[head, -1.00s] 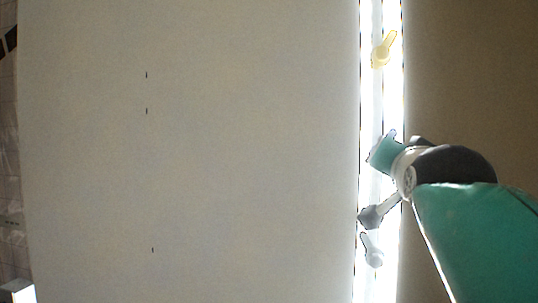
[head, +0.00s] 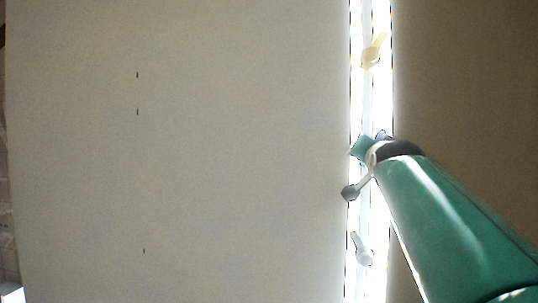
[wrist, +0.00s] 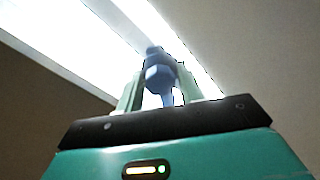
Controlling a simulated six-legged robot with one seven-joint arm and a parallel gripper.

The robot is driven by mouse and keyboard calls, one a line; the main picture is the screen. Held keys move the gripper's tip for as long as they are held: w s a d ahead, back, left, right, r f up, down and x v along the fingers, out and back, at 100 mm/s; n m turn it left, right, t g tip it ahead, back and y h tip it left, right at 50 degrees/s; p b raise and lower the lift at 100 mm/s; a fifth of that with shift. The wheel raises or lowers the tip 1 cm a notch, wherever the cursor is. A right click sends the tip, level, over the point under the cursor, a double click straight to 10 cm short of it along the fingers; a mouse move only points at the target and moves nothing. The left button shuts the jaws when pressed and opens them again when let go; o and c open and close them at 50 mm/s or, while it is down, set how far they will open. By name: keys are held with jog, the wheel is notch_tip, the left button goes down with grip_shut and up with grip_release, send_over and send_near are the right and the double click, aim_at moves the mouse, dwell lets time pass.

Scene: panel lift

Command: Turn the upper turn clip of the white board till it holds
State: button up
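The white board (head: 230,150) fills most of the head view, upright, its right edge along a bright strip (head: 372,100). On the strip, a yellow turn clip (head: 371,52) sits highest, its lever tilted up and right. A pale grey clip (head: 361,249) sits low. A blue clip (head: 381,135) shows only partly behind my arm, between those two. In the wrist view the blue clip (wrist: 158,74) stands between the two pale green fingers of my gripper (wrist: 160,93). Bright gaps show beside its lever, so the fingers look open around it. The gripper is small in the head view (head: 362,147).
A plain brown wall (head: 465,80) lies right of the strip, with my green arm across its lower part. Several small dark marks (head: 137,112) show on the board. The strip is clear between the yellow clip and my gripper.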

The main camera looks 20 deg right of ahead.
jog(key=shift+w, duration=0.2)
jog(key=shift+d, duration=0.1)
jog(key=c, duration=0.7)
